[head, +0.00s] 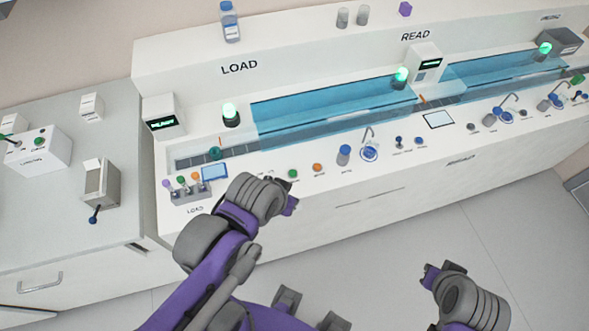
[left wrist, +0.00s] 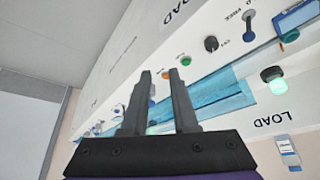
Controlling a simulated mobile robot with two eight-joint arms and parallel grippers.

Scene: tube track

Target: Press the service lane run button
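A green button (head: 293,173) and an orange button (head: 317,167) sit on the white front panel of the long bench; their labels are too small to read. A box (head: 38,150) on the left counter also carries a green button (head: 40,141). Which one is the service lane run button I cannot tell. My left gripper (head: 291,204) is in front of the panel, just below the green button. In the left wrist view my left gripper (left wrist: 160,72) has its fingers apart with nothing held; a green button (left wrist: 187,60) shows beyond them. My right gripper (head: 431,272) is low at the right, over the floor.
The LOAD block with small levers (head: 190,193) and a small screen (head: 214,171) are left of my left arm. A lever box (head: 103,183) stands on the left counter. The floor ahead is clear.

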